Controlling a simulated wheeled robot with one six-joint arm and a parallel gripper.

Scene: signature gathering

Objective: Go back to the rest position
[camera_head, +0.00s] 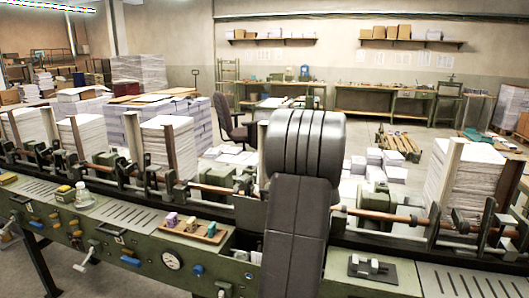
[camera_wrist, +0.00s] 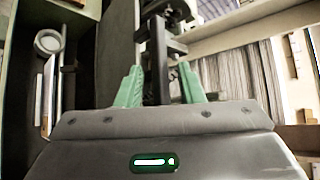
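My gripper (camera_wrist: 161,88) shows in the wrist view, its two green fingers standing apart with a gap between them. A dark machine post (camera_wrist: 158,65) shows in line with the gap, and I see nothing held. In the head view my own dark grey arm fills the middle and hides the gripper. The long green gathering machine (camera_head: 130,235) runs across the front. Paper stacks stand along it, at the left (camera_head: 85,138), left of centre (camera_head: 168,143) and right (camera_head: 468,178).
A wooden tray with small coloured blocks (camera_head: 193,229) lies on the machine's front ledge, left of my arm. A dark plate with a small metal part (camera_head: 372,267) lies to the right. Workbenches (camera_head: 385,102) line the back wall. Paper piles (camera_head: 232,155) lie on the floor behind the machine.

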